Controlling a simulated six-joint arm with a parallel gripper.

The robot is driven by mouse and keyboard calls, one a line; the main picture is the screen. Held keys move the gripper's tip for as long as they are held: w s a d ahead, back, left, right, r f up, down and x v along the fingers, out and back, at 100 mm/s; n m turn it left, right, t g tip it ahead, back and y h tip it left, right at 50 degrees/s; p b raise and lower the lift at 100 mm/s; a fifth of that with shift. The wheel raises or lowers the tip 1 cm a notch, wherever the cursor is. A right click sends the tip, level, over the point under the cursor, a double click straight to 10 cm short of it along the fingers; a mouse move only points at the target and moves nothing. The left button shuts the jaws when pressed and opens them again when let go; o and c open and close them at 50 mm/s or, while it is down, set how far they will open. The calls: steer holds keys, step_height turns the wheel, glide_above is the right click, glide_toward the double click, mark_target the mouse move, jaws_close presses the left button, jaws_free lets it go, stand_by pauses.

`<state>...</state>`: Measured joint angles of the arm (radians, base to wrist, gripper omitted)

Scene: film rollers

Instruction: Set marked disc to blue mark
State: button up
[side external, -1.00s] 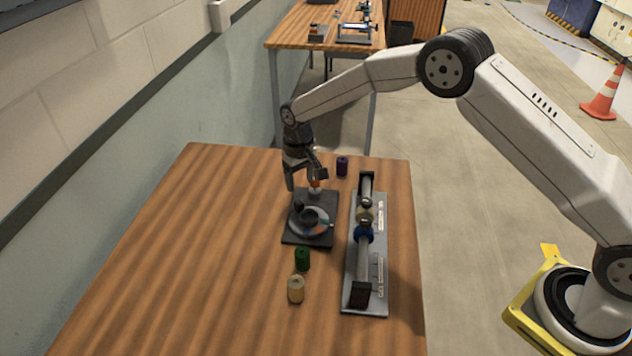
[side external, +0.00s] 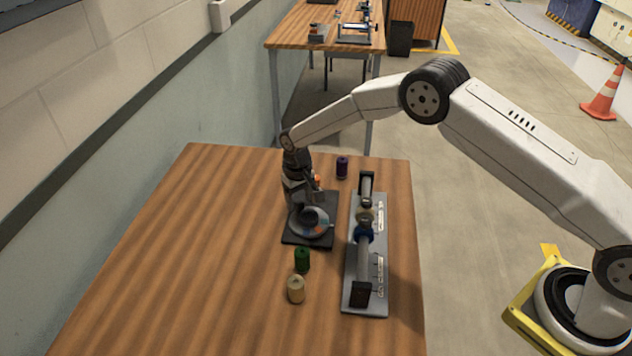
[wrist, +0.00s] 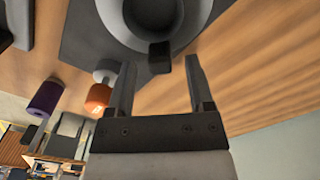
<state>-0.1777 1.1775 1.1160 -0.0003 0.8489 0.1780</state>
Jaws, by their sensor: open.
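The marked disc (side external: 297,224) is a grey dial with a raised dark centre, lying on a dark square base plate (side external: 292,239). Small coloured patches show on its near rim; which one is the blue mark is too small to tell. In the wrist view the disc (wrist: 205,20) is cut off by the top edge, and a dark block (wrist: 160,50) sticks out at its rim. My gripper (wrist: 161,66) is open, its fingers on either side of that block, with gaps visible. In the side view my gripper (side external: 304,196) is low over the plate's far side and partly hides it.
An orange knob (wrist: 98,98) with a white part stands beside my gripper. A purple spool (side external: 342,167) stands behind. A roller rig (side external: 366,275) lies right of the plate. Green (side external: 302,259) and tan (side external: 296,289) spools stand in front. The table's left side is clear.

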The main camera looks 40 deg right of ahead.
steer(key=shift+f, duration=0.9)
jaws_close()
